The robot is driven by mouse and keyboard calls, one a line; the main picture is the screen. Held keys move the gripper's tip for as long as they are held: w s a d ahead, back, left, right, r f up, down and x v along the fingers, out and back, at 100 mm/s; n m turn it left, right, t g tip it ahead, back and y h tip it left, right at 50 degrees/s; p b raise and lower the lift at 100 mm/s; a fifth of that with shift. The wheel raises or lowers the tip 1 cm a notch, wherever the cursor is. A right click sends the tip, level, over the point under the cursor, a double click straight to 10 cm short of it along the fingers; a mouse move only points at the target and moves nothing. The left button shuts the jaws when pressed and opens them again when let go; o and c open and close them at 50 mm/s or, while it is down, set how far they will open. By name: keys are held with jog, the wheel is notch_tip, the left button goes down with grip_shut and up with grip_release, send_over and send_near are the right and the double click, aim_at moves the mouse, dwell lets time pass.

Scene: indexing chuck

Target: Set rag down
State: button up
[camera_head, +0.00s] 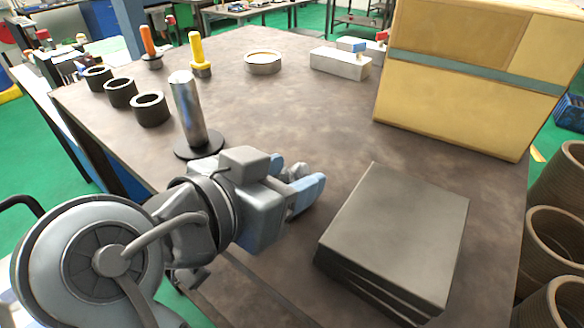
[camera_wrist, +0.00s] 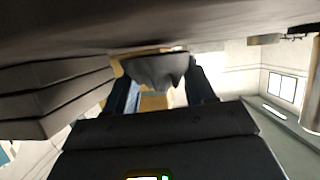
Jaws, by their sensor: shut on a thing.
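My gripper (camera_head: 293,178) is low over the brown table (camera_head: 270,110), to the left of a stack of dark plates (camera_head: 400,230). Its blue fingers are shut on a grey rag (camera_wrist: 155,70), seen between the fingers in the wrist view. In the head view only a small pale grey bit of the rag (camera_head: 294,171) shows between the fingers. In the wrist view the rag is close to the table surface (camera_wrist: 150,25); I cannot tell whether it touches.
A metal post on a round base (camera_head: 190,110) stands behind my wrist. Dark rings (camera_head: 150,108), a yellow-handled tool (camera_head: 198,55) and a round dish (camera_head: 263,62) stand farther back. A large cardboard box (camera_head: 470,80) fills the back right. The table's middle is clear.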

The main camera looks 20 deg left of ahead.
jog(key=shift+f, duration=0.4)
jog(key=o, duration=1.1)
jog(key=shift+o, duration=0.2)
jog(key=b+v, duration=0.2)
jog(key=v, duration=1)
